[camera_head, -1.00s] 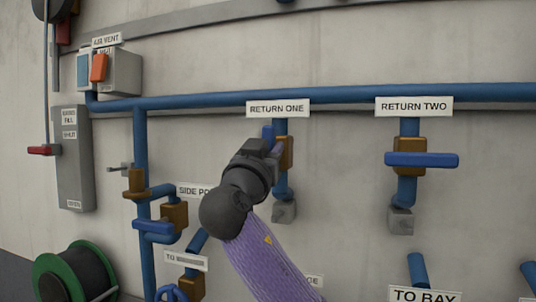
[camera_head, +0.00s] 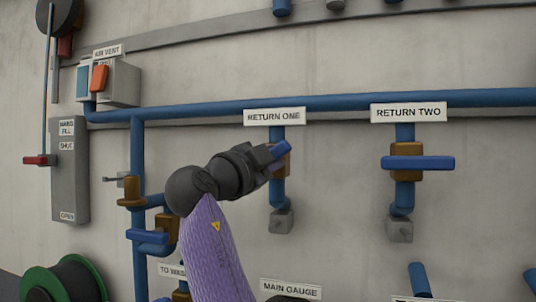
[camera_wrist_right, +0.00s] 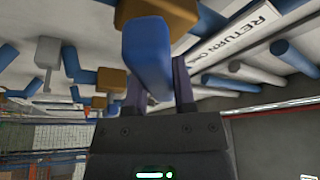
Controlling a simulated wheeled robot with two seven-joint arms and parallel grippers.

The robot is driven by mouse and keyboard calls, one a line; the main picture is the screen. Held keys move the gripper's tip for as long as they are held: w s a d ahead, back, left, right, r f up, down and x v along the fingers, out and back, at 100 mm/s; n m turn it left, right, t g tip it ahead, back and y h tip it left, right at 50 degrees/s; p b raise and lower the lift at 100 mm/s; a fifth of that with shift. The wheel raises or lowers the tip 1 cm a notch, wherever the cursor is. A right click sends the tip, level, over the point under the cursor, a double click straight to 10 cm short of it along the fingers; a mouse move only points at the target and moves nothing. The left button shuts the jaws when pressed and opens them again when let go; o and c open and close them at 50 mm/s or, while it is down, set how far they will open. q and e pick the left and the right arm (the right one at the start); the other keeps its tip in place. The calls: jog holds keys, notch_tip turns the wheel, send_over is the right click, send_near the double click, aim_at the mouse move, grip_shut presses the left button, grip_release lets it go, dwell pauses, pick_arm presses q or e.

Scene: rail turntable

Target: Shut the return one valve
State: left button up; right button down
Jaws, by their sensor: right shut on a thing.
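The return one valve has a brass body (camera_head: 285,168) on a vertical blue pipe, below the label RETURN ONE (camera_head: 274,117). Its blue lever handle (camera_head: 281,151) slants, neither upright nor level, and is partly hidden by my gripper. My right gripper (camera_head: 273,155) is shut on this handle, coming from the lower left. In the right wrist view the blue handle (camera_wrist_right: 148,60) stands between the two fingers of the right gripper (camera_wrist_right: 160,85), with the brass body (camera_wrist_right: 160,12) behind it. My left gripper is not in view.
To the right is the return two valve, its blue handle (camera_head: 418,163) level across its pipe. A side valve with a blue handle (camera_head: 147,236) is at lower left, close to my right arm. A grey box with a red lever (camera_head: 38,160) is at far left.

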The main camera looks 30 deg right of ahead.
jog(key=m+p, duration=0.1)
jog(key=m, duration=0.1)
jog(key=m+g+y+p, duration=0.1)
jog(key=m, duration=0.1)
jog(key=shift+m+g, duration=0.3)
jog(key=shift+s+f+m+g+y+p, duration=0.1)
jog(key=shift+f+m+g+y+p, duration=0.15)
jog(key=shift+m, duration=0.45)
jog(key=shift+f+m+g+y+p, duration=0.15)
jog(key=shift+m+p, duration=0.15)
jog(key=shift+m, duration=0.4)
jog(key=shift+c, duration=2.2)
grip_release()
